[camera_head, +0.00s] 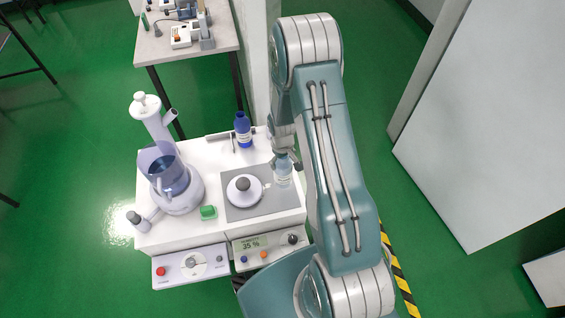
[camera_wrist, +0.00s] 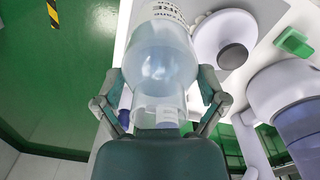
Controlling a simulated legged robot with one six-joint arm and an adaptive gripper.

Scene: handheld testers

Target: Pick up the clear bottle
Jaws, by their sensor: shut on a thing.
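The clear bottle (camera_head: 283,171) stands at the right part of the white bench top, at the edge of a grey square plate (camera_head: 262,205). It looks upright. In the wrist view the clear bottle (camera_wrist: 163,60) fills the middle, with dark lettering on its label. My gripper (camera_head: 284,160) reaches down to its top in the head view. In the wrist view my gripper (camera_wrist: 160,95) has one finger on each side of the bottle and is shut on it. My arm partly hides the bench's right side. Whether the bottle touches the bench is hard to tell.
A white round lidded vessel (camera_head: 243,190) stands on the plate, left of the bottle. A blue bottle (camera_head: 242,130) stands behind. A green block (camera_head: 208,212) and a tall white apparatus (camera_head: 172,180) are further left. Control panels (camera_head: 268,250) line the front.

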